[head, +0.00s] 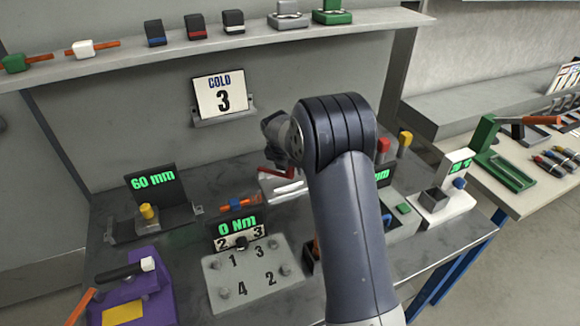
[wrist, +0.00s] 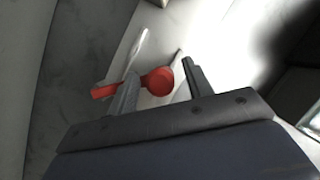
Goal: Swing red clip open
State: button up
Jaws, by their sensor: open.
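The red clip (wrist: 158,81) shows in the wrist view, with a round red end between my two fingers and a red bar reaching left behind the left finger. It sits on a pale fixture with a light handle-like strip. My gripper (wrist: 159,68) is open, with one finger on each side of the round end; I cannot tell whether either finger touches it. In the head view the red clip (head: 274,171) shows small above the white fixture (head: 284,188), partly hidden by my arm.
A 60 mm display (head: 151,183) with a yellow knob is farther left. A white unit (head: 443,208) and a green press (head: 487,135) are at right. A shelf (head: 180,47) runs above.

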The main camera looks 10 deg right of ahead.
jog(key=shift+f, duration=0.1)
jog(key=shift+c, duration=0.6)
grip_shut()
